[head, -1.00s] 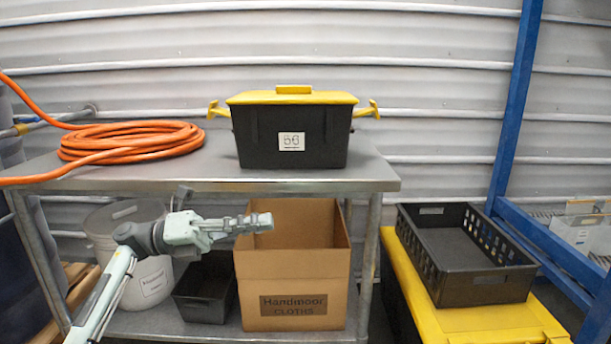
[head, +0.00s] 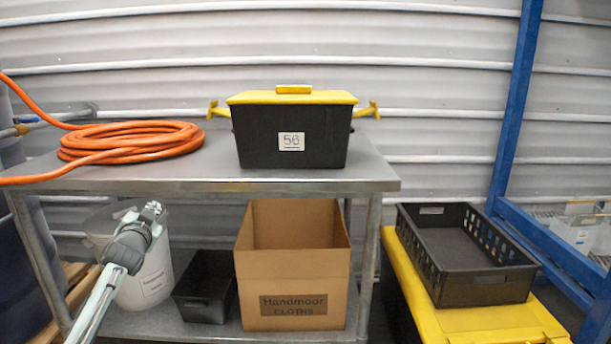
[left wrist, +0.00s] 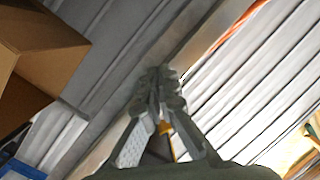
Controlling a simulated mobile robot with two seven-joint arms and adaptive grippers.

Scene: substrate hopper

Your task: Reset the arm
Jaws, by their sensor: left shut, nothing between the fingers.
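My left gripper (head: 153,209) is in front of the white bucket, below the tabletop, at the left of the head view. It points away from me and partly hides the bucket. In the left wrist view its fingers (left wrist: 160,85) meet at the tips, shut with nothing between them. My right gripper is not in view.
A steel table (head: 290,186) holds an orange hose coil (head: 130,140) and a black hopper bin (head: 265,145) with a yellow lid. Below are a white bucket (head: 152,280), a small black bin (head: 205,290) and an open cardboard box (head: 293,262). A black crate (head: 485,290) stands right.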

